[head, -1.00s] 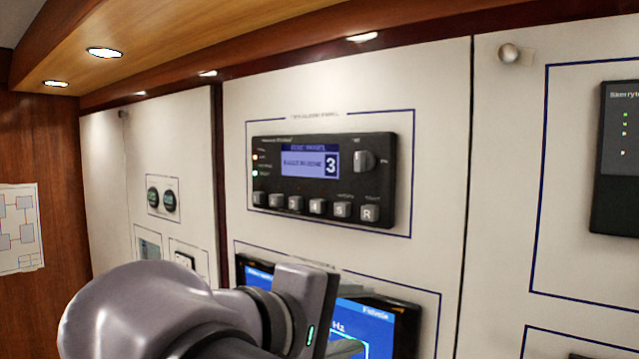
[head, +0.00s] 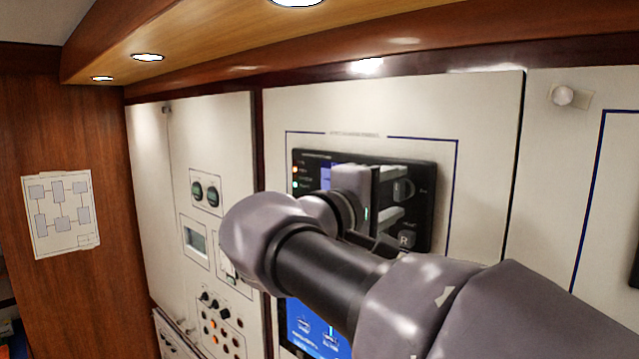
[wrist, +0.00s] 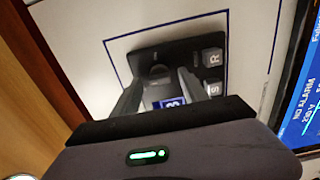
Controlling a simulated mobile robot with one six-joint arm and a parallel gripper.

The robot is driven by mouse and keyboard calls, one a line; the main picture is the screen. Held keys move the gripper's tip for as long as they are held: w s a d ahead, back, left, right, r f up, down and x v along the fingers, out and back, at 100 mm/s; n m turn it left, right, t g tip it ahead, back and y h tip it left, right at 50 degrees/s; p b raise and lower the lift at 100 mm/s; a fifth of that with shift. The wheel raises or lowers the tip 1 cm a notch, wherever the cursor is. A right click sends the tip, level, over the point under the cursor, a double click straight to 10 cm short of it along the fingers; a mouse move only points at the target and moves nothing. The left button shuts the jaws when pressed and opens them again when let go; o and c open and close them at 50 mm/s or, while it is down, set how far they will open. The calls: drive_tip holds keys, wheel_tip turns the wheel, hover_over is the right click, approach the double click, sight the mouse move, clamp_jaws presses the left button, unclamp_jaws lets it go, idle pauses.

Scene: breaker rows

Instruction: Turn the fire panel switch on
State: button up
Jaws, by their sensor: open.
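The fire panel (head: 310,158) is a black unit on the white wall, partly hidden behind my gripper in the head view. It also shows in the wrist view (wrist: 193,56), turned on its side. Its round black switch (head: 403,190) is at the panel's upper right. In the wrist view the switch (wrist: 159,71) appears between my fingertips; I cannot tell whether they touch it or which way it points. My gripper (head: 392,207) is open in front of the panel, and its two fingers show in the wrist view (wrist: 160,82). Most of the display is hidden.
Square buttons marked R (wrist: 213,57) and S (wrist: 214,89) sit close to the fingers. A blue screen (head: 312,325) is below the panel. Gauges (head: 205,194) and small knobs (head: 215,306) are on the wall at left. A wooden ledge (head: 230,50) runs overhead.

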drive_tip(key=shift+w+d, duration=0.35)
clamp_jaws()
